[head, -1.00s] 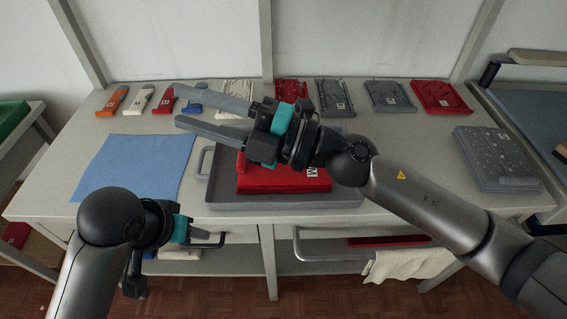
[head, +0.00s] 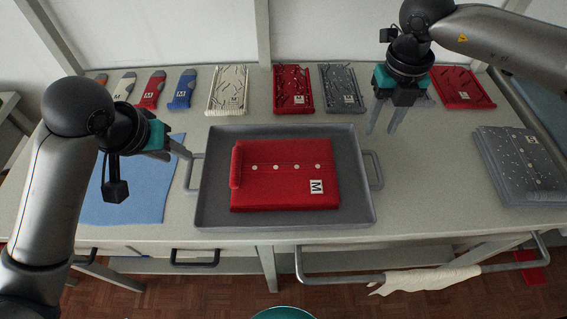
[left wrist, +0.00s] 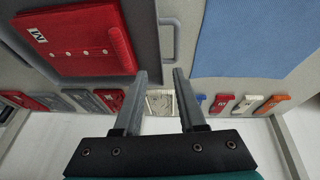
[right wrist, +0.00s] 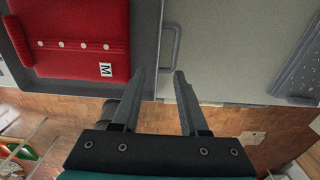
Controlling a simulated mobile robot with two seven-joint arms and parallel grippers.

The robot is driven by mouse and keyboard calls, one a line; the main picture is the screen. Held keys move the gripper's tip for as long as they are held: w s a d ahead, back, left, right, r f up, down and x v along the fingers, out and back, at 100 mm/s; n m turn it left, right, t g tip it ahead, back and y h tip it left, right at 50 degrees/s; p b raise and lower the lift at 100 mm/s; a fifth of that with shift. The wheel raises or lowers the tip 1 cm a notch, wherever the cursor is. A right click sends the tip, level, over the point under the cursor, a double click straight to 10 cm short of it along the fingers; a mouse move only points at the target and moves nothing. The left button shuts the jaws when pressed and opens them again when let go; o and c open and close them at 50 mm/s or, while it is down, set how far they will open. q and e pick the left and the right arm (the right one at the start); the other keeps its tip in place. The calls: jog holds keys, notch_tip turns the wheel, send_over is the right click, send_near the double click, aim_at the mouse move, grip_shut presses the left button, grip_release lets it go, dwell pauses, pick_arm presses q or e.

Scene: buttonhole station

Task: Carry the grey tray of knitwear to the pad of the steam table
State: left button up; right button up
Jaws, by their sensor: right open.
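The grey tray (head: 210,205) stands on the table with a folded red knit piece (head: 285,175) inside, showing pale buttons and an M label. A handle sticks out at each short side. My left gripper (head: 178,152) is open and empty just outside the left handle (head: 192,174); in the left wrist view its fingers (left wrist: 158,73) point towards that handle (left wrist: 168,40). My right gripper (head: 382,130) is open and empty, above and behind the right handle (head: 374,170). In the right wrist view, its fingers (right wrist: 162,72) are apart, close to that handle (right wrist: 171,45). I cannot identify the steam table's pad.
A blue cloth (head: 125,200) lies left of the tray, a dotted grey folded piece (head: 515,165) right. A front rail (head: 330,278) holds a white cloth (head: 425,281). A blue surface (head: 540,125) adjoins at right.

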aim_at(203, 169)
pick_arm(q)
jog(key=shift+s, duration=0.15)
pick_arm(e)
jog(key=shift+s, duration=0.15)
pick_arm(q)
jog(key=shift+f, duration=0.1)
pick_arm(e)
jog(key=shift+f, duration=0.15)
pick_arm(q)
jog(key=x, duration=1.5)
pick_arm(e)
notch_tip(203, 169, down, 15)
pick_arm(q)
jog(key=shift+c, duration=0.3)
pick_arm(e)
jog(key=shift+c, duration=0.3)
pick_arm(q)
grip_shut()
pick_arm(e)
grip_shut()
jog(key=shift+a, duration=0.1)
